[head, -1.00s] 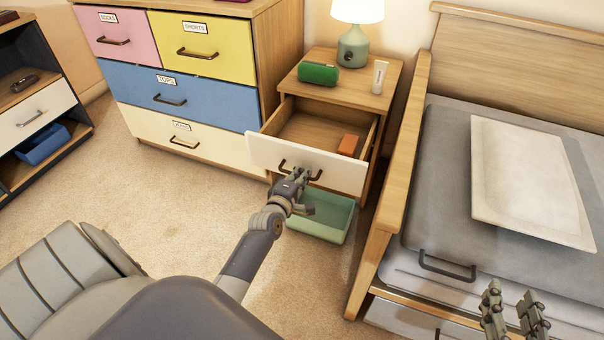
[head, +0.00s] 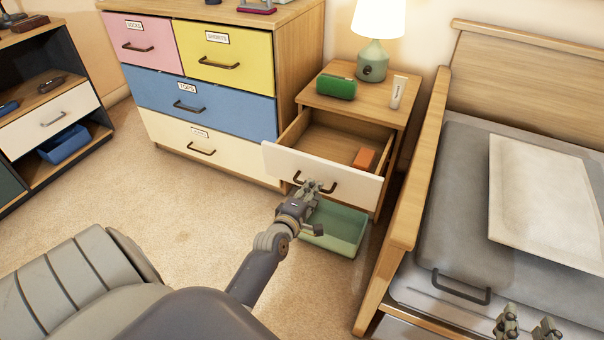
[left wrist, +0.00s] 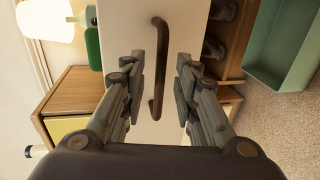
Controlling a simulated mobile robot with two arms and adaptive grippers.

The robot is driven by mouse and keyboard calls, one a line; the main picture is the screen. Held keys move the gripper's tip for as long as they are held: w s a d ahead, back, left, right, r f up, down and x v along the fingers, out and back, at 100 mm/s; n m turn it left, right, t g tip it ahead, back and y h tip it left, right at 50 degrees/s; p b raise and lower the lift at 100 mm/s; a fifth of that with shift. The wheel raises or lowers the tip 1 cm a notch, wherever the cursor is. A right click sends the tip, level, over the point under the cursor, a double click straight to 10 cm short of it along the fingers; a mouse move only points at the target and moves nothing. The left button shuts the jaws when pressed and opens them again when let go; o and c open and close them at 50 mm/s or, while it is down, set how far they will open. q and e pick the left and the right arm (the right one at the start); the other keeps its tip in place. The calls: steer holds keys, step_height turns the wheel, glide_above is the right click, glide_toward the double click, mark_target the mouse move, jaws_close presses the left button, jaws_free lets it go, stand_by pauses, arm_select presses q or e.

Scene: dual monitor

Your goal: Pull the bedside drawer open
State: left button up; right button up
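The bedside drawer (head: 322,172) is pulled out of the wooden nightstand (head: 390,108), its inside visible from above. Its white front bears a dark bar handle (head: 330,187), which also shows in the left wrist view (left wrist: 158,65). My left gripper (head: 311,188) is at the handle. In the left wrist view its fingers (left wrist: 161,90) stand apart on either side of the bar, with gaps visible. My right gripper (head: 527,326) is at the bottom right by the bed, fingers apart and empty, partly cut off by the picture edge.
An orange box (head: 364,159) lies inside the drawer. A green bin (head: 335,228) stands below it. The bed (head: 400,235) is close on the right, a coloured dresser (head: 215,100) on the left. Carpet in front is clear.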

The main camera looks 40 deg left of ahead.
arm_select(q)
steer(key=v, duration=0.8)
steer(key=shift+s, duration=0.35)
steer(key=shift+d, duration=0.1)
